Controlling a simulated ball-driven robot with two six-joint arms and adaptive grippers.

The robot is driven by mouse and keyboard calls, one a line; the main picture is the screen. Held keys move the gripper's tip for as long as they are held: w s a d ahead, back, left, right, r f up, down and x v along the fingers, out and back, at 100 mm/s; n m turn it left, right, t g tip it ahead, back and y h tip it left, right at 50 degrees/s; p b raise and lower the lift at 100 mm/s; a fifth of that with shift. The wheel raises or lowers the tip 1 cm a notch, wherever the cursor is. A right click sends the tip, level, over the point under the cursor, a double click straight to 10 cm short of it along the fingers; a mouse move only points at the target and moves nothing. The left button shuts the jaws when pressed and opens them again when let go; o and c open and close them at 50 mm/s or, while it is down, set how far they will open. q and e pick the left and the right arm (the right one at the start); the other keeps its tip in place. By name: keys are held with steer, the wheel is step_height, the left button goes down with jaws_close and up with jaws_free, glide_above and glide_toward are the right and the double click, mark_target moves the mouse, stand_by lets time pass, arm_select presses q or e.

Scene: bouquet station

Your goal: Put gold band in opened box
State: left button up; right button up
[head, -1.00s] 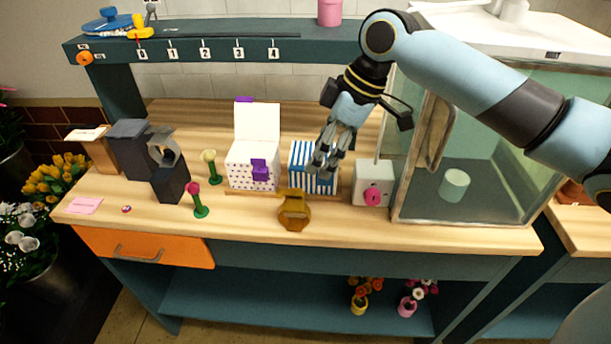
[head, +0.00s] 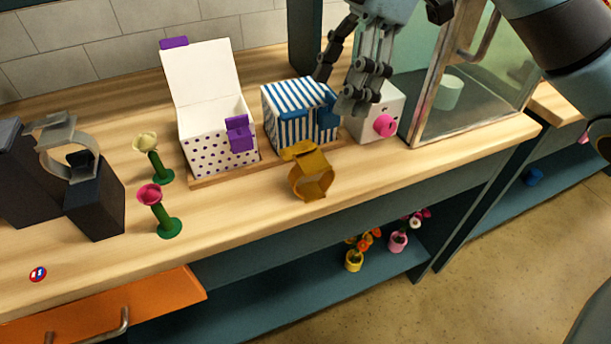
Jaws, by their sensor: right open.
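The gold band (head: 311,180) stands on its edge near the front of the wooden counter, in front of the striped box. The opened box (head: 218,146) is white with purple dots and a purple clasp. Its white lid (head: 203,78) is raised at the back, and the part of the inside that shows looks empty. A blue-and-white striped box (head: 290,120) with a blue clasp is shut. My right gripper (head: 345,90) is open and empty, above and behind the gold band, at the right end of the striped box. My left gripper is not in view.
A white box with a pink knob (head: 379,115) and a glass cabinet (head: 450,90) stand to the right. Two flower-like stands (head: 159,212) are left of the dotted box. A dark stand with a silver band (head: 92,195) is farther left. The counter's front strip is mostly clear.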

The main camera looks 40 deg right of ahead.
mark_target(306, 158)
steer(key=x, duration=0.4)
steer(key=shift+s+f, duration=0.2)
steer(key=shift+f, duration=0.15)
steer(key=shift+a+f+b, duration=0.15)
steer(key=shift+f+b, duration=0.15)
steer(key=shift+w+a+f, duration=0.15)
steer(key=shift+a+f, duration=0.05)
steer(key=shift+f, duration=0.1)
steer(key=x, duration=0.4)
steer(key=shift+w+f, duration=0.15)
steer(key=shift+f, duration=0.25)
steer(key=shift+c, duration=1)
steer(key=c, duration=0.8)
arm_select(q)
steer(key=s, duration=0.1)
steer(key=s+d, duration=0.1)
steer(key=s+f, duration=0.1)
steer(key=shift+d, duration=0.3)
